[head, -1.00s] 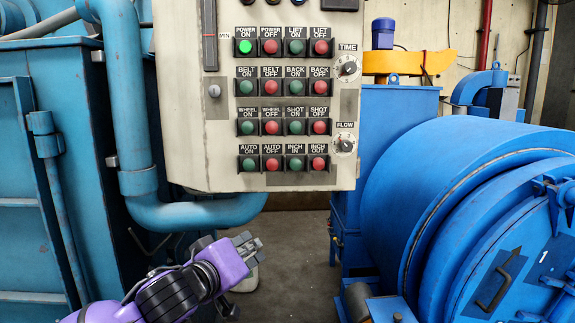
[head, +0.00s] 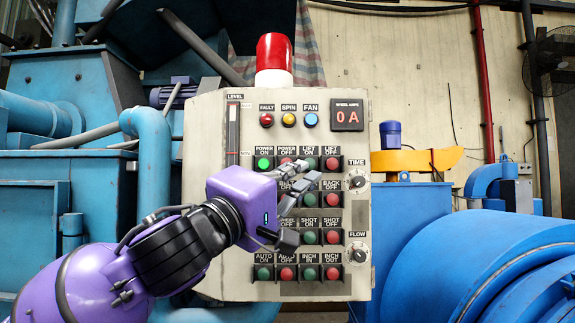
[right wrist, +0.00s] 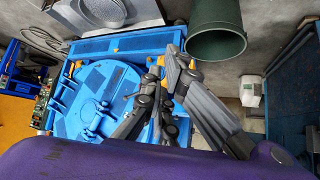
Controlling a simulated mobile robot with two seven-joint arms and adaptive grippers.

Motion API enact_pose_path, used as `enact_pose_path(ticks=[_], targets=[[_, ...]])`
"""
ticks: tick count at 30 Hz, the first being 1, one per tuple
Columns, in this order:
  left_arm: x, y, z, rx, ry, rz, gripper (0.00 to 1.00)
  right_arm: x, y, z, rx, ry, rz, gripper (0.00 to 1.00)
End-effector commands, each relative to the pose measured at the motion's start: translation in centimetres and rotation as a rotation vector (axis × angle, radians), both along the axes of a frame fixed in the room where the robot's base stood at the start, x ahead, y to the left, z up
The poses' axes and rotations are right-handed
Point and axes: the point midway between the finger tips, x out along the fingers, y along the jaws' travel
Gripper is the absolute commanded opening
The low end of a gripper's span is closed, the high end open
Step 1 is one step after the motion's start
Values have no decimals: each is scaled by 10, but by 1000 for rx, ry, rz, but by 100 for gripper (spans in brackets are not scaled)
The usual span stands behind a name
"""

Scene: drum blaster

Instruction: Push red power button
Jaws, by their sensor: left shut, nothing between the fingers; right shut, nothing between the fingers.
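The red POWER OFF button (head: 285,161) is in the top row of the control panel (head: 212,135), right of the lit green POWER ON button (head: 264,163). My left gripper (head: 303,171) is in front of the panel, its fingers pointing up and right. The fingers are shut and empty. Their tips show just below and right of the red button and partly cover the upper rows. I cannot tell whether they touch the panel. My right gripper (right wrist: 166,74) shows in the right wrist view, shut and empty, away from the panel.
A red beacon (head: 274,55) tops the panel. The amps display (head: 347,115) reads 0 A. TIME (head: 357,181) and FLOW (head: 358,253) knobs sit on its right edge. A blue drum (head: 500,265) stands at right. A green bin (right wrist: 216,30) shows in the right wrist view.

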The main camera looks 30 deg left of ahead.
Motion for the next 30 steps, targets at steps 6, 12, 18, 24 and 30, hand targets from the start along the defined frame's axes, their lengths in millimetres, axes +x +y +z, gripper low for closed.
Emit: enact_pose_path(ticks=[6, 12, 18, 24, 30], targets=[[-6, -4, 13, -18, -20, -21, 0, 0, -1, 0, -1, -1, -1, 0], [-6, -4, 12, -17, -19, -20, 0, 0, -2, 0, -2, -1, -2, 0], [1, -1, 10, -16, -15, -18, 0, -4, -2, -4, -3, 9, -2, 0], [23, 12, 6, -15, -8, -16, 0, -15, -5, -16, -8, 33, -6, 0], [48, 27, 5, -14, -9, -15, 0, -21, -10, -25, -15, 44, -12, 0]])
